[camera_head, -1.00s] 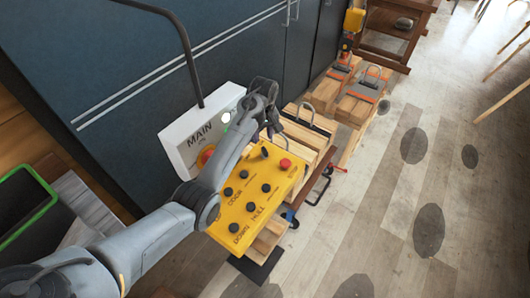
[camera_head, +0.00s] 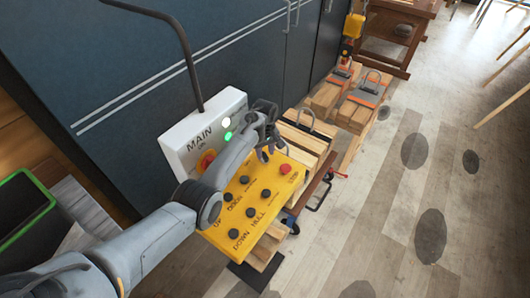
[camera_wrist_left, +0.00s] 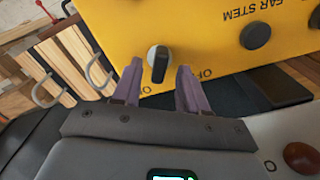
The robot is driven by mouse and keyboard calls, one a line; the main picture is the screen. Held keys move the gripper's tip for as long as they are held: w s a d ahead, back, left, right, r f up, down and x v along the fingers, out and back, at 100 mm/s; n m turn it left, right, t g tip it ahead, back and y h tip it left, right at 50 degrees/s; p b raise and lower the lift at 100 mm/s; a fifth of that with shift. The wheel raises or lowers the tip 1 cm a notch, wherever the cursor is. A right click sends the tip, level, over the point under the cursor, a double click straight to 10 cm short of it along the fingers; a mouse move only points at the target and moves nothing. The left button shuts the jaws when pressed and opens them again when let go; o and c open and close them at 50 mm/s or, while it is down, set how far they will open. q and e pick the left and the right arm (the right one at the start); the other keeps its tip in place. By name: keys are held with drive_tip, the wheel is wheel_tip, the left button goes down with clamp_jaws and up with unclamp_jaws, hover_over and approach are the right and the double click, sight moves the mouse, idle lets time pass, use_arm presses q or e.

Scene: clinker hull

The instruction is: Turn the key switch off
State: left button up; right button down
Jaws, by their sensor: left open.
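The key switch (camera_wrist_left: 158,62) shows in the left wrist view as a black knob on a pale round base, near the edge of the yellow control panel (camera_wrist_left: 205,25). The knob is roughly upright in that picture, and the panel lettering beside it is partly cut off. My left gripper (camera_wrist_left: 159,76) is open, with one purple-grey finger on each side of the knob; I cannot tell whether either touches it. In the head view my left gripper (camera_head: 271,152) is over the upper part of the yellow panel (camera_head: 222,222) and hides the key switch. My right gripper is not in view.
A white MAIN box (camera_head: 180,147) with a rotary switch, a white light and a green light stands behind my left arm. The panel has several black knobs and a red button (camera_head: 285,169). Wooden blocks (camera_head: 308,130) with metal handles stand to the right. Floor at right is mostly clear.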

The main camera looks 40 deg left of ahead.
use_arm(q)
drive_tip(key=shift+f, duration=0.5)
clamp_jaws()
